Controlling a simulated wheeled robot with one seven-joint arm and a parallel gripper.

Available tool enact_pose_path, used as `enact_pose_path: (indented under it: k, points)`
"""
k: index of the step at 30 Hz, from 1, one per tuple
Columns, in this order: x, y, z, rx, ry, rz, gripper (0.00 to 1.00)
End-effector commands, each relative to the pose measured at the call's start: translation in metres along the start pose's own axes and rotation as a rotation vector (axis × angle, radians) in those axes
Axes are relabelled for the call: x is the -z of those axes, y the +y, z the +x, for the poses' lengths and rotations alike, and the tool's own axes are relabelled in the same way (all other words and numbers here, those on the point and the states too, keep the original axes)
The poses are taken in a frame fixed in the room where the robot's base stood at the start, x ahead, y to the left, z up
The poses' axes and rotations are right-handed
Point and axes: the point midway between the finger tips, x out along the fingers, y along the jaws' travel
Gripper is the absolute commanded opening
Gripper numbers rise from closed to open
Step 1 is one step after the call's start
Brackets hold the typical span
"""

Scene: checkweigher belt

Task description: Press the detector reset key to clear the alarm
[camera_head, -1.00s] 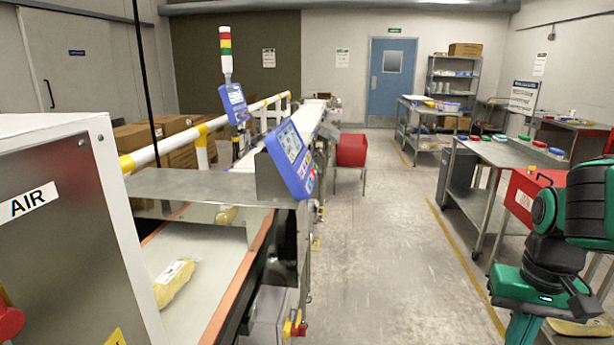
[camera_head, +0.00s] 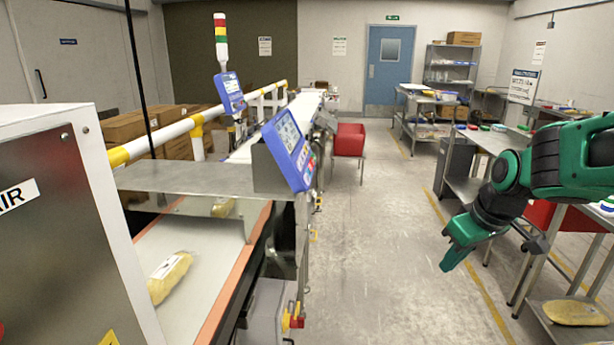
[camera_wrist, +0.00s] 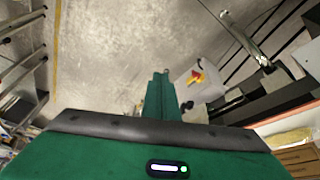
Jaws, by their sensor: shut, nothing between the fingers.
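A blue control panel (camera_head: 288,148) with a screen and several coloured keys stands tilted over the near conveyor, left of centre in the head view. A second blue panel (camera_head: 231,92) with a screen stands farther back. Which key is the detector reset key is too small to tell. My gripper (camera_head: 447,268) is shut and empty over the open floor, well to the right of the near panel and apart from it. In the wrist view my gripper (camera_wrist: 161,76) points away over the floor; no panel keys can be made out there.
A yellow bag (camera_head: 170,277) lies on the conveyor belt (camera_head: 190,320). A red-and-yellow switch (camera_head: 295,322) sits low at the conveyor's side. A red bin (camera_head: 349,140) stands farther down the aisle. Steel tables (camera_head: 490,142) line the right. The floor between is clear.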

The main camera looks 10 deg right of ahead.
Motion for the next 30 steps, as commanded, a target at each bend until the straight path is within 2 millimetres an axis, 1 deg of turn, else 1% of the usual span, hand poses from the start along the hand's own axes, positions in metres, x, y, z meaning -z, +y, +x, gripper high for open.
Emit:
enact_pose_path:
  k: [1, 2, 3, 5, 6, 8, 9, 11, 12, 15, 18, 21, 24, 30]
  points:
    - [0.028, 0.0, 0.006, 0.004, 0.059, -0.106, 0.0]
    - [0.046, -0.001, 0.009, 0.004, 0.101, -0.177, 0.0]
    - [0.07, -0.003, 0.012, 0.002, 0.158, -0.269, 0.0]
    - [0.106, -0.007, 0.015, -0.006, 0.245, -0.405, 0.0]
    - [0.13, -0.011, 0.016, -0.016, 0.305, -0.495, 0.0]
    - [0.166, -0.017, 0.017, -0.037, 0.4, -0.625, 0.0]
    - [0.189, -0.023, 0.016, -0.055, 0.464, -0.709, 0.0]
    - [0.222, -0.031, 0.014, -0.089, 0.56, -0.827, 0.0]
    - [0.242, -0.036, 0.012, -0.116, 0.623, -0.898, 0.0]
    - [0.287, -0.05, 0.004, -0.192, 0.768, -1.05, 0.0]
    - [0.319, -0.06, -0.005, -0.268, 0.882, -1.153, 0.0]
    - [0.338, -0.067, -0.012, -0.326, 0.954, -1.211, 0.0]
    - [0.347, -0.069, -0.016, -0.357, 0.987, -1.237, 0.0]
    - [0.348, -0.07, -0.017, -0.364, 0.994, -1.243, 0.0]
